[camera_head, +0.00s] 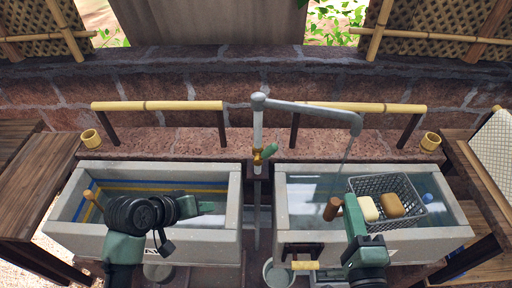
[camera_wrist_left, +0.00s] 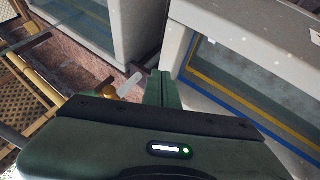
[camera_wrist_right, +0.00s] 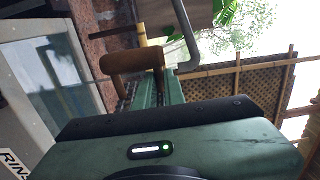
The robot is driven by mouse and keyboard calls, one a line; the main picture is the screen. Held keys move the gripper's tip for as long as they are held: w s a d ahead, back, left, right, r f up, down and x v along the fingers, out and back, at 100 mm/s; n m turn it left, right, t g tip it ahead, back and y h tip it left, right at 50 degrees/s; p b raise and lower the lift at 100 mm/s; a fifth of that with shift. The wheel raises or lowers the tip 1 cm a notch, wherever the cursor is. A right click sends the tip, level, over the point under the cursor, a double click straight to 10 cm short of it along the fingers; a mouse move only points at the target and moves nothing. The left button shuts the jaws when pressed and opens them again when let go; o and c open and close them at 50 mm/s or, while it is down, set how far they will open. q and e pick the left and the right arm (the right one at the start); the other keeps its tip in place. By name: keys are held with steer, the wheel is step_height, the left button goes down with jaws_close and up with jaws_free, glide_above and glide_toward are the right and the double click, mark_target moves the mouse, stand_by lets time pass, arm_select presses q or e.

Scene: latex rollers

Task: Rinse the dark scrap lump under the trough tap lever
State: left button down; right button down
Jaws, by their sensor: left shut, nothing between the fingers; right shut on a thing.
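The dark scrap lump (camera_head: 332,208) is brown and sits at the fingertips of my right gripper (camera_head: 347,200). It shows large in the right wrist view (camera_wrist_right: 130,62), with a bent part hanging below it. My right gripper is shut on it, over the right trough (camera_head: 300,222). The tap lever (camera_head: 269,152) is green and stands on the post between the two troughs. The spout (camera_head: 320,112) reaches right, and a thin grey stream or pipe end hangs from it, behind the lump. My left gripper (camera_head: 208,207) is shut and empty over the left trough (camera_head: 150,171).
A grey wire basket (camera_head: 357,184) in the right trough holds a cream lump (camera_head: 368,208) and a tan lump (camera_head: 392,205), close to my right gripper. Bamboo rails (camera_head: 157,105) run behind the troughs. A bucket (camera_head: 278,273) stands below, between them.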

arm_select(q)
steer(key=w+d+r+n+t+h, duration=0.2)
steer(key=w+d+r+h, duration=0.15)
steer(key=w+r, duration=0.8)
steer(key=p, duration=0.4)
glide_above(256, 161)
steer(key=shift+h, duration=0.35)
step_height(256, 161, down, 6)
steer(key=shift+s+f, duration=0.15)
